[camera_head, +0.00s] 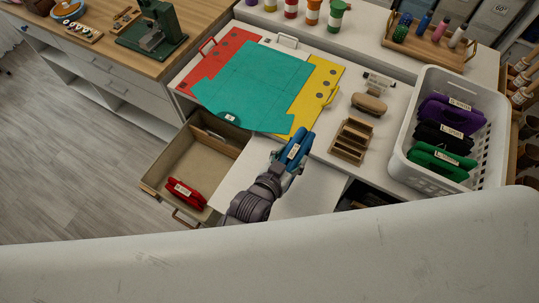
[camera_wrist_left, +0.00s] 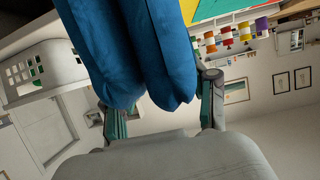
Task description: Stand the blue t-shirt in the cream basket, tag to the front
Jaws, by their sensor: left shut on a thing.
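The folded blue t-shirt (camera_head: 297,146) is held in my left gripper (camera_head: 285,160) above the white counter, with a pale tag showing on its upper edge. In the left wrist view the blue t-shirt (camera_wrist_left: 130,50) hangs as thick folds between the two fingers of my left gripper (camera_wrist_left: 162,105). The cream basket (camera_head: 403,143) stands to the right, apart from the gripper, and also shows in the left wrist view (camera_wrist_left: 50,72). In it stand a purple (camera_head: 450,115), a black (camera_head: 442,137) and a green shirt (camera_head: 438,162), tags visible. My right gripper is not visible.
A small wooden rack (camera_head: 350,140) and a brush (camera_head: 369,103) sit between gripper and basket. An open drawer (camera_head: 160,180) at left holds a red folded shirt (camera_head: 184,193).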

